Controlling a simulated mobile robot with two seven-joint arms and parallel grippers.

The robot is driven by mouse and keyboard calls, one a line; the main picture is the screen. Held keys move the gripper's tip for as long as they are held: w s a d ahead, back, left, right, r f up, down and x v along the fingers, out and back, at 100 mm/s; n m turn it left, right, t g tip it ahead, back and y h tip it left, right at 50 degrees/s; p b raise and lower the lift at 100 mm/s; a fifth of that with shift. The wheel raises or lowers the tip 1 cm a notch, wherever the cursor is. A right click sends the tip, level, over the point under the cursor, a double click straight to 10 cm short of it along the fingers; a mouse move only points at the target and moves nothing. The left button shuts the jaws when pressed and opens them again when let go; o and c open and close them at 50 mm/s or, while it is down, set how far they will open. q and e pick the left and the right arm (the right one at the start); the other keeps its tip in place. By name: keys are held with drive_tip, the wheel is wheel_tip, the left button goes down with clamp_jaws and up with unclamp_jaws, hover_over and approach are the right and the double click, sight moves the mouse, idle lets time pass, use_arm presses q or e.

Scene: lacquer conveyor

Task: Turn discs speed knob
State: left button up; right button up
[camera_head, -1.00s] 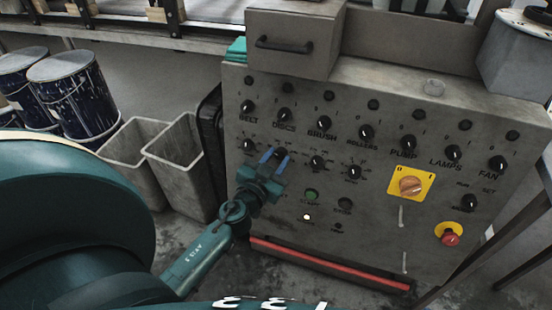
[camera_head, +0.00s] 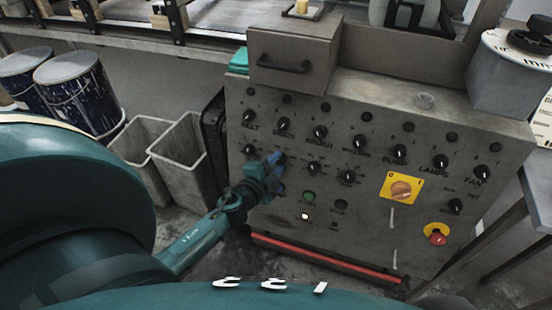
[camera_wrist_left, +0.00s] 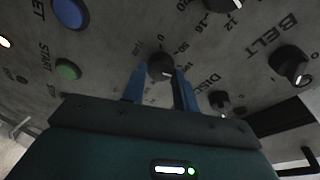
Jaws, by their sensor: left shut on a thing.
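The discs speed knob (camera_wrist_left: 160,66) is a small dark round knob with a white mark, in the lower knob row under the DISCS label. In the wrist view it sits between the two blue fingers of my left gripper (camera_wrist_left: 160,88), with scale marks around it. In the head view my left gripper (camera_head: 278,170) reaches the panel from the lower left and largely hides the knob. Its fingers are shut on the knob. My right gripper is not in view.
The grey control panel (camera_head: 365,235) carries several other knobs close by, including the BELT knob (camera_wrist_left: 292,62). A green button (camera_head: 309,197), a yellow-backed switch (camera_head: 401,189) and a red stop button (camera_head: 437,238) sit lower and right. Grey bins (camera_head: 178,172) stand left.

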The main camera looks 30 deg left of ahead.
use_arm(q)
drive_tip(key=shift+r+m+p, duration=0.2)
drive_tip(key=shift+m+p, duration=0.4)
drive_tip(key=shift+m, duration=0.4)
drive_tip(key=m+g+p, duration=0.1)
drive_tip(key=m+p, duration=0.1)
drive_tip(key=m, duration=0.1)
drive_tip(key=shift+p, duration=0.3)
drive_tip(key=shift+m+p, duration=0.55)
drive_tip(key=shift+m, duration=0.45)
drive_tip(key=shift+m+g+y+p, duration=0.35)
drive_tip(key=shift+m+p, duration=0.25)
drive_tip(key=shift+m, duration=0.2)
drive_tip(key=m+p, duration=0.2)
drive_tip(key=m, duration=0.1)
drive_tip(key=shift+d+g+y, duration=0.1)
drive_tip(key=shift+g+y, duration=0.15)
drive_tip(key=shift+y, duration=0.1)
drive_tip(key=shift+m+p, duration=0.75)
drive_tip(key=shift+m, duration=0.45)
drive_tip(key=shift+f+m+y+p, duration=0.1)
drive_tip(key=shift+m+y+p, duration=0.45)
drive_tip(key=shift+m, duration=0.75)
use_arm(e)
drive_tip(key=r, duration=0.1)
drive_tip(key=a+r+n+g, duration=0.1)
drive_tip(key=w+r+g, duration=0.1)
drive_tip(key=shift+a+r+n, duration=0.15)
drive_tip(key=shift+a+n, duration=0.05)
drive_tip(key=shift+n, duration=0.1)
